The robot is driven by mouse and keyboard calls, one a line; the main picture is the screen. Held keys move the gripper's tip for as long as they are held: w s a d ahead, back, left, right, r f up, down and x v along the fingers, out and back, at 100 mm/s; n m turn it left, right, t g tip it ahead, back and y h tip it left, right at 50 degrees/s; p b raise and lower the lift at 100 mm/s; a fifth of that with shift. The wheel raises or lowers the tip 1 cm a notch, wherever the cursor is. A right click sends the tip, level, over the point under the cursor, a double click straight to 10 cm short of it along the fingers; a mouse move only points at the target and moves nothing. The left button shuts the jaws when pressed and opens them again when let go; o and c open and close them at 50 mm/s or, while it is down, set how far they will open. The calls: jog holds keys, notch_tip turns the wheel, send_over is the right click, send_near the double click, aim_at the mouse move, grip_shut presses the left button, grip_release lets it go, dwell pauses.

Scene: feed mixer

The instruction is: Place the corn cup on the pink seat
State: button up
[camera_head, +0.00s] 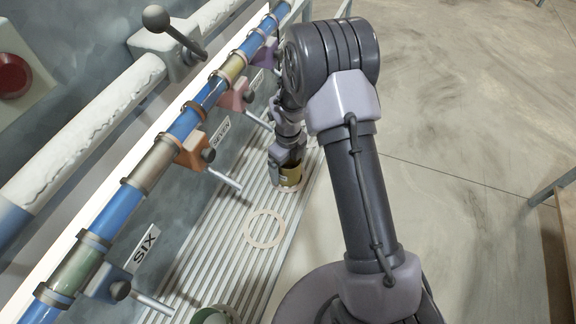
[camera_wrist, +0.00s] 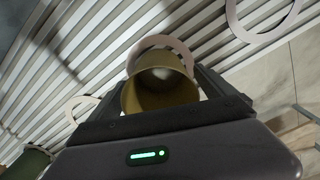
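The olive-yellow cup (camera_head: 290,175), which I take for the corn cup, is upright or nearly so at my gripper (camera_head: 285,160). In the wrist view the cup (camera_wrist: 160,92) stands between the two fingers of my gripper (camera_wrist: 160,85), with its open mouth towards the camera. A small gap shows beside the right finger, and I cannot tell whether both fingers press on it. A pale pinkish ring (camera_head: 280,187), likely the pink seat, shows at the cup's base; it also shows past the cup in the wrist view (camera_wrist: 160,40). Whether the cup touches the ring is hidden.
Another pale ring (camera_head: 265,229) lies bare on the ribbed tray (camera_head: 215,265). A green cup (camera_head: 215,315) stands at the bottom edge.

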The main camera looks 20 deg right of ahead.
jog(key=s+a+r+n+t+p, duration=0.1)
jog(key=s+r+n+p, duration=0.2)
jog(key=r, duration=1)
jog(key=s+r+n+t+p, duration=0.15)
jog(key=r+n, duration=0.35)
jog(key=r, duration=0.8)
jog(key=s+a+r+n+t, duration=0.1)
jog(key=s+r+n, duration=0.2)
jog(key=s+n, duration=0.2)
jog(key=s+a+r+n+t+y, duration=0.1)
jog(key=s+r+n, duration=0.3)
jog(key=s+n, duration=0.2)
jog(key=s+a+r+n+t+y+b, duration=0.1)
jog(key=s+r+n, duration=0.2)
jog(key=s+n, duration=0.3)
jog(key=s, duration=0.3)
jog(key=shift+s+r, duration=0.35)
